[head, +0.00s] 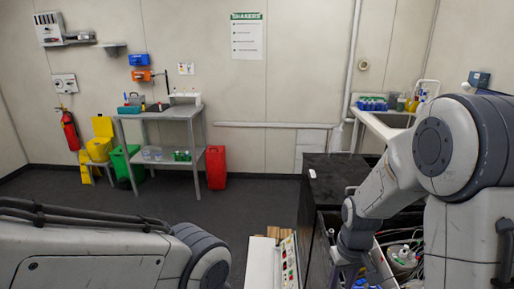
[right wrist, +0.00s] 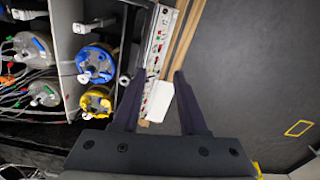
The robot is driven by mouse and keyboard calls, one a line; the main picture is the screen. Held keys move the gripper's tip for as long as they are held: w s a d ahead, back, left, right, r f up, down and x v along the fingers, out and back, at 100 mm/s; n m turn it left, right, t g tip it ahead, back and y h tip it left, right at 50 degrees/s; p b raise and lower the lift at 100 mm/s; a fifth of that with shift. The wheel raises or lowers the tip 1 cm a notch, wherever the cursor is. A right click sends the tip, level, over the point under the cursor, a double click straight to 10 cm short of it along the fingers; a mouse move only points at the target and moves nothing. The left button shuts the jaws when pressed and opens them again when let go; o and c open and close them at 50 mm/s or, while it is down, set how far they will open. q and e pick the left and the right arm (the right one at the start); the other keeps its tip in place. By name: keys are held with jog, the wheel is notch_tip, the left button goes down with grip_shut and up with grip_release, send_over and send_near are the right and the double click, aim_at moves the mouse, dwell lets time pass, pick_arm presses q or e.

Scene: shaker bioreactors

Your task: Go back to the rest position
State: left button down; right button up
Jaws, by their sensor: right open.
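My right arm comes in from the right in the head view and reaches down beside a black-topped cabinet (head: 335,180). My right gripper (right wrist: 160,75) is open in the right wrist view, with its two dark fingers apart and nothing seen held between them. It is above a control panel with coloured buttons (right wrist: 158,45) and a white block (right wrist: 158,102). My left arm lies across the lower left of the head view; its gripper is out of the picture.
Bioreactor vessels with blue (right wrist: 95,62) and yellow (right wrist: 97,102) tops stand left of the right gripper, with cables. The control panel (head: 289,262) also shows in the head view. A metal table (head: 160,113) stands at the back wall. The dark floor (head: 240,205) between is clear.

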jog(key=s+a+r+n+b, duration=0.2)
jog(key=s+a+n, duration=0.1)
jog(key=s+a, duration=0.4)
jog(key=s+a+r+n+b, duration=0.2)
jog(key=s+a, duration=0.6)
jog(key=s, duration=0.4)
jog(key=shift+s+a+r+n+y, duration=0.2)
jog(key=shift+a+r+n+y, duration=0.15)
jog(key=shift+r, duration=0.45)
jog(key=shift+d, duration=0.15)
